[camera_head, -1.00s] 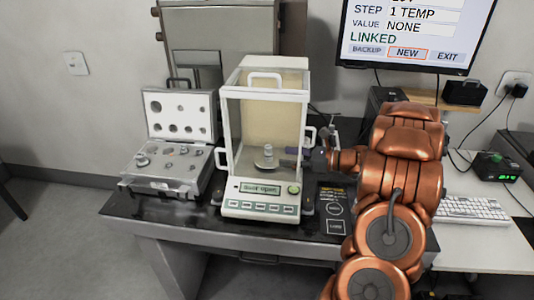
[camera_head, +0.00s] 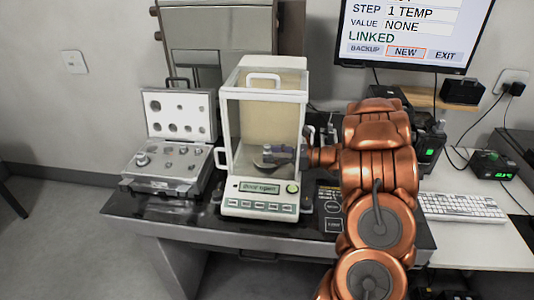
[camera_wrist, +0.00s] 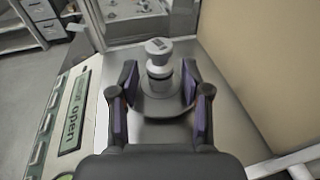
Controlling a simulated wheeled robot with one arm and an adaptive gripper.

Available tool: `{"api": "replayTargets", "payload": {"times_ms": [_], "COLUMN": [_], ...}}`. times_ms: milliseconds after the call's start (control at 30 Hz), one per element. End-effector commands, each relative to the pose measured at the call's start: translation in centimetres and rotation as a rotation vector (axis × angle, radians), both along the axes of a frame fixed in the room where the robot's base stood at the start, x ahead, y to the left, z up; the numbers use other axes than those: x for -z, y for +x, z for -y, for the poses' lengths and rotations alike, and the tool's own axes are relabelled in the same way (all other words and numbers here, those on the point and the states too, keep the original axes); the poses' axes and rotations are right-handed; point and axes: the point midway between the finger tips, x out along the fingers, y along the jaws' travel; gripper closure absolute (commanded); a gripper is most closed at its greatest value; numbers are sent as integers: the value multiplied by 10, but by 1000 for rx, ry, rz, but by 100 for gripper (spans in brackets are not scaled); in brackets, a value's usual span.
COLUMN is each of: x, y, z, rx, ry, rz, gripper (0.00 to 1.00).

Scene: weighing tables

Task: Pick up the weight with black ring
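A grey metal weight (camera_wrist: 159,58) with a knobbed top stands upright on the round pan (camera_wrist: 160,106) inside the glass balance (camera_head: 231,140). A darker band shows around its lower part in the wrist view; I cannot tell if it is a black ring. My gripper (camera_wrist: 160,80) is open, reaching in through the balance's right side. Its fingers stand either side of the weight near their tips, with gaps visible on both sides. The balance display (camera_head: 259,188) reads "open".
An open case (camera_head: 150,186) of several weights stands left of the balance on the dark table. The balance's glass walls and frame closely surround my gripper. A keyboard (camera_head: 462,207) and a monitor (camera_head: 410,28) are at the right.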

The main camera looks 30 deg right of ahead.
Motion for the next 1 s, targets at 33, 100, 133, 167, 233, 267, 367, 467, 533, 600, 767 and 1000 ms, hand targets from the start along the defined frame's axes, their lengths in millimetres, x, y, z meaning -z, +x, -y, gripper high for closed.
{"api": "replayTargets", "payload": {"times_ms": [33, 100, 133, 167, 233, 267, 367, 467, 533, 600, 767, 1000], "x": [0, 0, 0, 0, 0, 0, 0, 0, 0, 0, 0, -5], "y": [0, 0, 0, 0, 0, 0, 0, 0, 0, 0, 0, -1], "z": [0, 0, 0, 0, 0, 0, 0, 0, 0, 0, 0, 2], "rx": [0, 0, 0, 0, 0, 0, 0, 0, 0, 0, 0, 0], "ry": [0, 0, 0, 0, 0, 0, 0, 0, 0, 0, 0, 0], "rz": [0, 0, 0, 0, 0, 0, 0, 0, 0, 0, 0, 2], "gripper": [61, 68, 71, 75, 82, 85, 95, 100, 100, 100, 100, 100]}}
